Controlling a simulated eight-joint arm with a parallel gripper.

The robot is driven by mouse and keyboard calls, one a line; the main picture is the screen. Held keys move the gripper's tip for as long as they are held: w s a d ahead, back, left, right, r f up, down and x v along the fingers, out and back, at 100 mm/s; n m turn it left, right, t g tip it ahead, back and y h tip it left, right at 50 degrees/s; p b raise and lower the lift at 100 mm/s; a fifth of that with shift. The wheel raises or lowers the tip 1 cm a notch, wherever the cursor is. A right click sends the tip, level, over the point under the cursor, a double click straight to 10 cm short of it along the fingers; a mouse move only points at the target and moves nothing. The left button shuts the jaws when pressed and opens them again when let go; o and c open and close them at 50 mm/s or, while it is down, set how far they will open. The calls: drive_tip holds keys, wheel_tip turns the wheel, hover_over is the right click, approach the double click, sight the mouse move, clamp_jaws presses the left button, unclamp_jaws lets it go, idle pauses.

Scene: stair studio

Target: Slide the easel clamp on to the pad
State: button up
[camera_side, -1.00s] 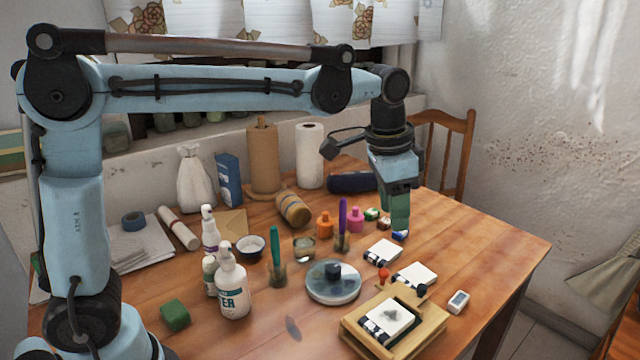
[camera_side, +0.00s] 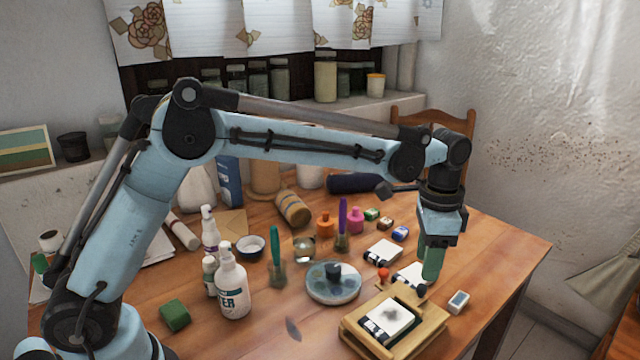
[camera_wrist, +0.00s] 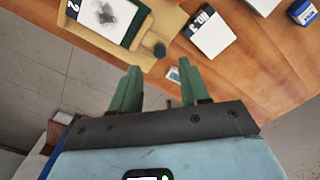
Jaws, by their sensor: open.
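The pad (camera_side: 388,321), a white sheet with a dark smudge and a black label band, lies in a wooden easel frame (camera_side: 425,338) near the table's front right. A dark knob (camera_side: 422,291) stands at the frame's far right corner; I cannot clearly tell the clamp apart from the frame. A red knob (camera_side: 384,274) stands at its back. My gripper (camera_side: 432,278) is above and just behind the dark knob, green fingers pointing down. In the wrist view my gripper (camera_wrist: 159,67) is open and empty, with the dark knob (camera_wrist: 159,50) just beyond the gap between the fingertips.
White cards (camera_side: 382,252) lie behind the frame, one partly hidden by my gripper. A small white block (camera_side: 458,301) lies to the right, near the table edge. A round palette dish (camera_side: 333,283), brush jars and bottles stand to the left.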

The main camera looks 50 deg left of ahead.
sight(422, 286)
wheel_tip(422, 286, down, 6)
drive_tip(key=shift+r, duration=0.15)
idle(0.3)
clamp_jaws()
